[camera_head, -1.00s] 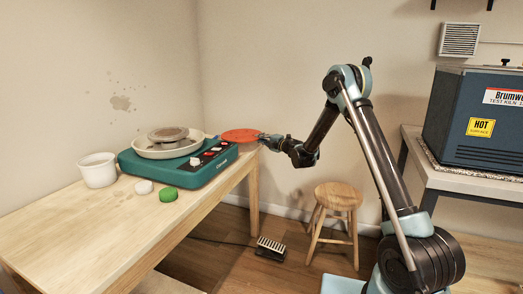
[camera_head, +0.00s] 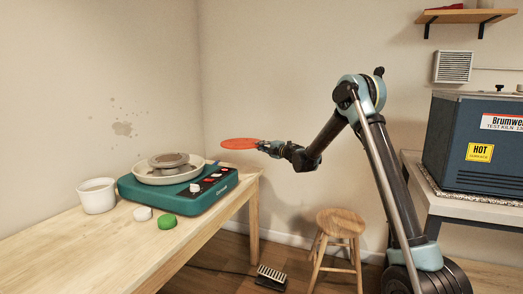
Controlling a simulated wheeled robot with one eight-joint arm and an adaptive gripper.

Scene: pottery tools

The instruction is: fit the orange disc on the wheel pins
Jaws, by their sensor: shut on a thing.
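The orange disc (camera_head: 239,144) is held flat by its right edge in my gripper (camera_head: 262,146). My gripper is shut on it and holds it in the air, above and beyond the right end of the wheel's base. The pottery wheel is a green unit (camera_head: 205,190) with a cream splash pan (camera_head: 147,176) and a grey wheel head (camera_head: 169,160) in the middle. The disc is to the right of the wheel head and apart from it. The pins are too small to make out.
A white bucket (camera_head: 97,197), a white round piece (camera_head: 142,214) and a green round piece (camera_head: 167,222) stand on the wooden table (camera_head: 110,246) near the wheel. A stool (camera_head: 341,222) and a pedal (camera_head: 271,276) are on the floor. A kiln (camera_head: 482,143) stands at right.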

